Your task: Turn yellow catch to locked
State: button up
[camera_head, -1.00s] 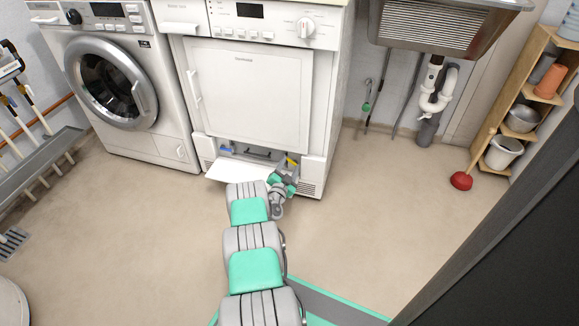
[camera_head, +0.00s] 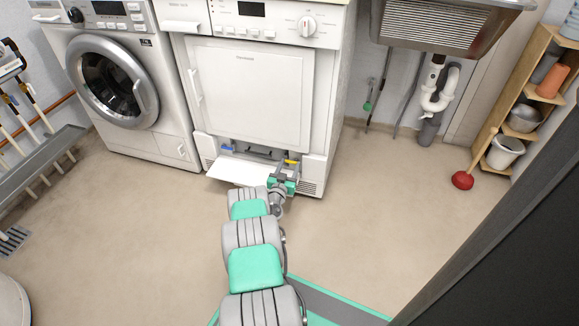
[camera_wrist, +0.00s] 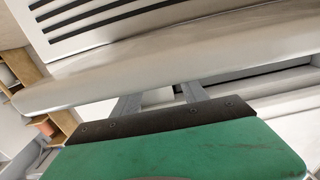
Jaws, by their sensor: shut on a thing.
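The yellow catch (camera_head: 291,161) is a small bar at the right end of the low opening under the dryer door. It shows nearly level in the head view. My gripper (camera_head: 284,170) is at the opening's right side, just below and against the catch. In the wrist view, the two grey fingers of my gripper (camera_wrist: 160,97) stand a little apart and run under a pale panel edge. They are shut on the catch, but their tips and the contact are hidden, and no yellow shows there.
A blue catch (camera_head: 227,149) is at the opening's left end. A white flap (camera_head: 238,170) hangs open in front of the opening, left of my gripper. The washing machine (camera_head: 120,90) stands left. The floor to the right is clear up to a red plunger (camera_head: 462,180).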

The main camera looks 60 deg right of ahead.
jog(key=shift+a+f, duration=0.1)
jog(key=shift+f, duration=0.05)
dwell(0.3)
jog(key=o, duration=1.1)
jog(key=a+p, duration=0.1)
jog(key=a, duration=0.1)
jog(key=a+p, duration=0.1)
jog(key=a, duration=0.1)
jog(key=s+a+p, duration=0.1)
jog(key=a, duration=0.2)
jog(key=shift+r+p, duration=0.2)
jog(key=shift+p, duration=0.2)
jog(key=shift+s+a+f, duration=0.1)
jog(key=shift+a+f, duration=0.05)
jog(key=shift+a, duration=0.25)
